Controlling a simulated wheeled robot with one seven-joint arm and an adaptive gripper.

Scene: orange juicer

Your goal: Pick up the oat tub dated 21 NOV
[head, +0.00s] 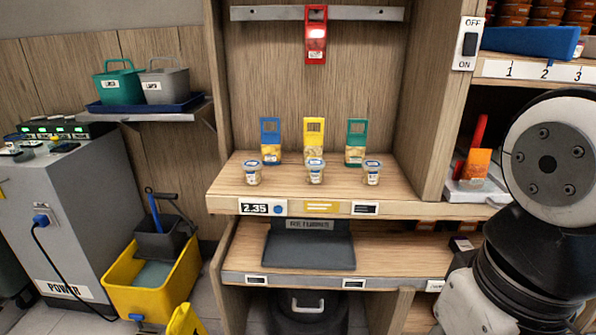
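Three small oat tubs stand in a row near the front of the middle shelf (230,190): a left tub (252,174), a middle tub (316,173) and a right tub (372,174). Each is a clear cup with pale contents and a bluish lid. Their date print is too small to read, so I cannot tell which is dated 21 NOV. Behind them stand a blue pack (270,140), a yellow pack (314,140) and a green pack (356,142). My arm shows at the right; my gripper is not in view.
Wooden side walls enclose the shelf left and right. Below is a lower shelf (310,280) with a dark returns tray (308,248). A yellow mop bucket (150,290) stands at the lower left.

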